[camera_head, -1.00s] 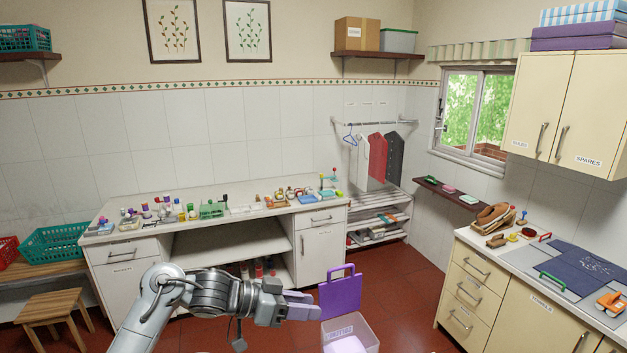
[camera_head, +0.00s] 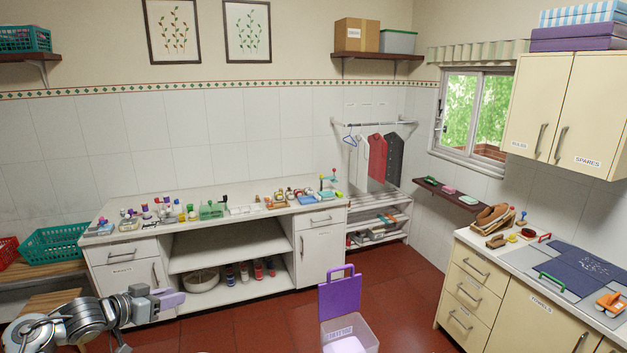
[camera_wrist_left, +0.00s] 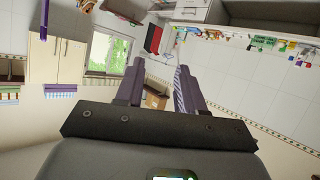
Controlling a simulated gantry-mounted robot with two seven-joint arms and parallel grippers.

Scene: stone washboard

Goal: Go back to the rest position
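My left gripper (camera_head: 172,299) is at the lower left of the head view, in front of the long white counter's left drawers and above the floor. In the left wrist view, its two purple fingers (camera_wrist_left: 159,72) stand apart with nothing held between them. The wrist view is turned over, with the room seen at a slant. My right gripper is in neither view.
A purple-lidded bin (camera_head: 350,330) stands open on the red floor. The long white counter (camera_head: 170,245) carries many small items. A wooden stool (camera_head: 50,301) is behind my left arm. Cream drawers (camera_head: 470,285) stand at right.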

